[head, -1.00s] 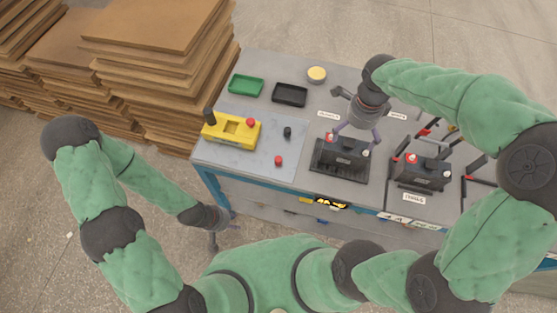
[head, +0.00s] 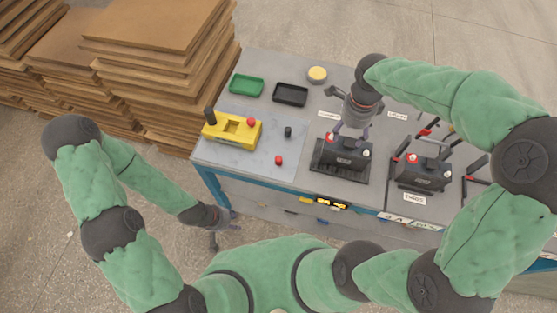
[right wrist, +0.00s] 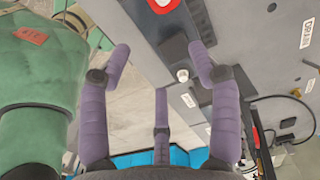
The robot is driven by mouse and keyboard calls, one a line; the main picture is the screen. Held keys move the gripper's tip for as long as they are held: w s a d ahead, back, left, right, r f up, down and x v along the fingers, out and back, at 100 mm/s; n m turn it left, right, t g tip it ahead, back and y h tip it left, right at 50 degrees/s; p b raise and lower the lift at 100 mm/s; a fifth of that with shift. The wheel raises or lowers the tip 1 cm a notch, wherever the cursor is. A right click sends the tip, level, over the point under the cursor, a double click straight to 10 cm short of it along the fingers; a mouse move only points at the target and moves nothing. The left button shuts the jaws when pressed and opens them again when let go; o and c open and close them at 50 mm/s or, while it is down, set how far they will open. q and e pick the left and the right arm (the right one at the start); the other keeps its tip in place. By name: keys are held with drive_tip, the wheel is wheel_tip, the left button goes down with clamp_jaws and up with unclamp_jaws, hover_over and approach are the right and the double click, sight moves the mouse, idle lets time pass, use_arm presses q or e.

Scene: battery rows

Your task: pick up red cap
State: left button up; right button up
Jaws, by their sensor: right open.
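A small loose red cap (head: 278,160) lies on the grey mat (head: 225,164) at the left of the bench. A red piece (head: 329,138) also shows on the left post of the middle black battery (head: 345,158). My right gripper (head: 351,133) is open above that battery and hides part of its top. In the right wrist view its spread purple fingers (right wrist: 158,60) hold nothing; a red ring-like piece (right wrist: 163,5) and a bare metal post (right wrist: 182,75) show on a dark battery. My left gripper (head: 220,228) hangs low beside the bench front; its fingers are unclear.
A small black cap (head: 287,132) and a yellow device (head: 232,130) with a red knob are on the mat. Green (head: 246,86) and black (head: 290,94) trays and a round yellowish item (head: 317,74) lie behind. Another battery (head: 422,173) stands right. Stacked boards (head: 165,70) are left.

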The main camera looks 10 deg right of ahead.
drive_tip(key=w+a+f+n, duration=0.2)
drive_tip(key=w+a+f, duration=0.15)
drive_tip(key=a, duration=0.75)
drive_tip(key=b, duration=0.1)
hover_over(279, 158)
drive_tip(key=f, duration=0.2)
drive_tip(key=shift+n, duration=0.4)
drive_tip(key=f, duration=0.1)
drive_tip(key=f+b, duration=0.1)
drive_tip(key=f, duration=0.3)
drive_tip(key=shift+w+b, duration=0.25)
drive_tip(key=shift+b, duration=0.15)
drive_tip(key=f, duration=0.1)
drive_tip(key=f+b, duration=0.1)
drive_tip(key=f, duration=0.1)
drive_tip(key=f+b, duration=0.1)
drive_tip(key=shift+s+a+f, duration=0.1)
drive_tip(key=shift+s+f, duration=0.25)
drive_tip(key=shift+f, duration=0.3)
drive_tip(key=c, duration=0.9)
